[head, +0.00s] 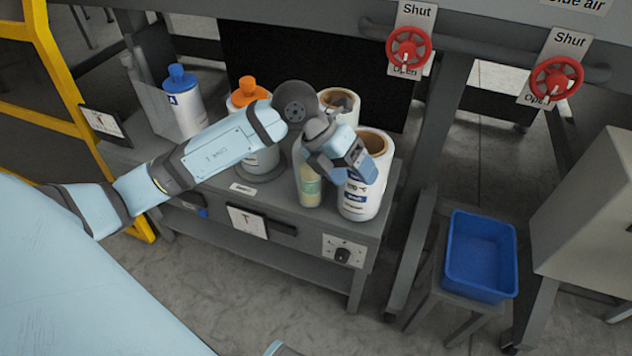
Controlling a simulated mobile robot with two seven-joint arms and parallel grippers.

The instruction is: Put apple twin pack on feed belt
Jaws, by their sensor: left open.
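No apple twin pack and no feed belt can be made out in the head view. My left arm reaches in from the left over a grey bench. My left gripper (350,165) is open, over the bench's right part, in front of a white labelled container with a brown rim (374,200). It partly covers that container; whether they touch cannot be told. A bottle with a green label (309,188) stands just left of the container, partly behind my wrist. My right gripper is not in view.
The grey bench (310,222) also carries a blue-capped bottle (187,112), an orange-capped bottle (248,92) and another round container (340,103). A blue bin (481,255) sits on a low stand at right. Red valve wheels (408,48) (556,79) hang above. A yellow frame (50,70) stands left.

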